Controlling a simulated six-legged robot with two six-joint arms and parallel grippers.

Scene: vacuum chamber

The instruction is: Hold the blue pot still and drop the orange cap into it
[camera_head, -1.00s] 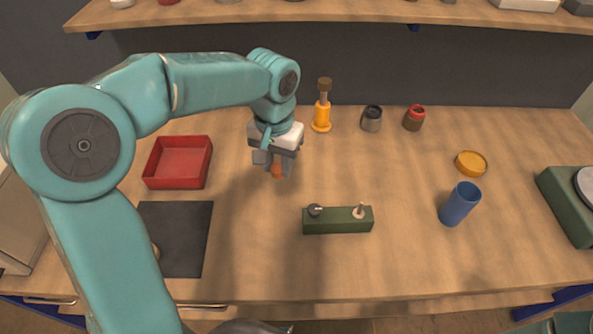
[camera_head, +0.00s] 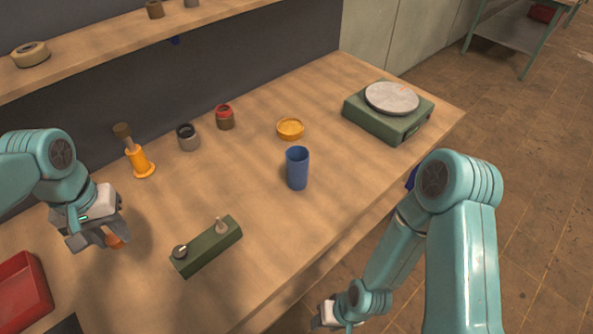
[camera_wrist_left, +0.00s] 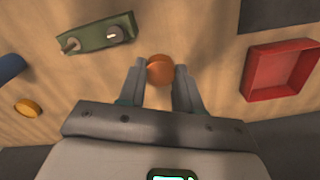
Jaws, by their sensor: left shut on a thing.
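The blue pot (camera_head: 297,170) stands upright on the bench, right of centre in the head view. Its edge also shows at the left of the left wrist view (camera_wrist_left: 10,67). My left gripper (camera_head: 108,238) is shut on the orange cap (camera_head: 115,241), left of the pot and well apart from it. In the left wrist view the cap (camera_wrist_left: 160,70) sits between the two fingertips. My right gripper (camera_head: 325,316) is low at the bottom of the head view, off the bench's front edge. Its fingers are too small and cut off to read. Nothing holds the pot.
A green block with pegs (camera_head: 207,247) lies between the left gripper and the pot. A yellow dish (camera_head: 290,128) and a green scale (camera_head: 390,118) are behind the pot. Bench around the pot is clear.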

